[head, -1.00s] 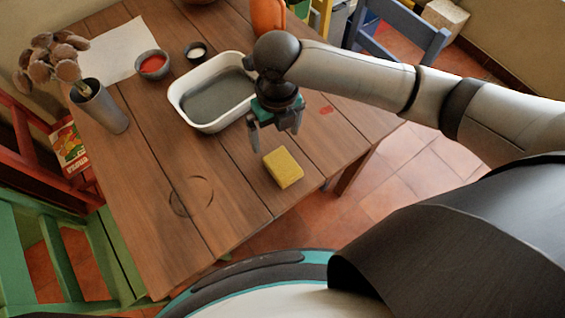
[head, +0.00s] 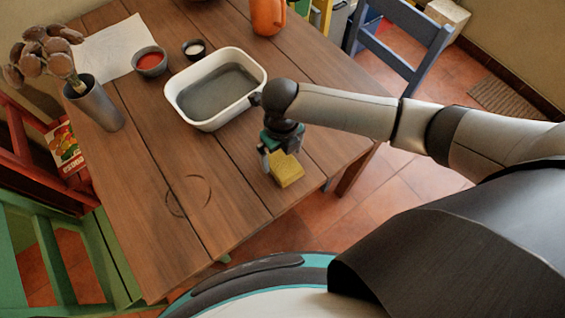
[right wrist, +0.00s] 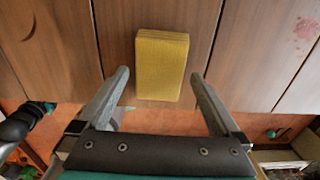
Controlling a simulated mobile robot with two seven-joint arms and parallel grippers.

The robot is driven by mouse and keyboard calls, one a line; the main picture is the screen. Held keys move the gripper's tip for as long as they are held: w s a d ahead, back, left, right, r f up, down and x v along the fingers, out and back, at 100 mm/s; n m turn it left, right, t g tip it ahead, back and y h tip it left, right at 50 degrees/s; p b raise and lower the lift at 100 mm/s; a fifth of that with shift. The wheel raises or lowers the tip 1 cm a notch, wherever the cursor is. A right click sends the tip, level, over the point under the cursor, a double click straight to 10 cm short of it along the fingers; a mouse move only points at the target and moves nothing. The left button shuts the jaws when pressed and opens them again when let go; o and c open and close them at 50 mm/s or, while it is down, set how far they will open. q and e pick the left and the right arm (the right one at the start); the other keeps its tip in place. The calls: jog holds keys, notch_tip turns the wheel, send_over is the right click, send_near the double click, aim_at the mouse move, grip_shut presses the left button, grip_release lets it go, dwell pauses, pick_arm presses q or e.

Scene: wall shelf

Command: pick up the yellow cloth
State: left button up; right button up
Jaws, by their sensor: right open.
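The yellow cloth (head: 287,170) is a folded, block-like pad lying on the wooden table near its front edge. It also shows in the right wrist view (right wrist: 162,65), just ahead of the fingertips and centred between their lines. My right gripper (head: 272,160) is over the cloth in the head view and hides part of it. In the right wrist view my right gripper (right wrist: 160,78) is open, with one finger on each side and nothing between them. My left gripper is not in view.
A white basin (head: 216,88) with grey inside stands behind the gripper. The table's left front (head: 150,220) is clear.

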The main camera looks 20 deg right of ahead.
aim_at(283, 161)
notch_tip(283, 161, down, 4)
jog(key=shift+s+r+b, duration=0.1)
jog(key=shift+r+b, duration=0.15)
jog(key=shift+b, duration=0.1)
jog(key=shift+d, duration=0.1)
jog(key=c, duration=1.1)
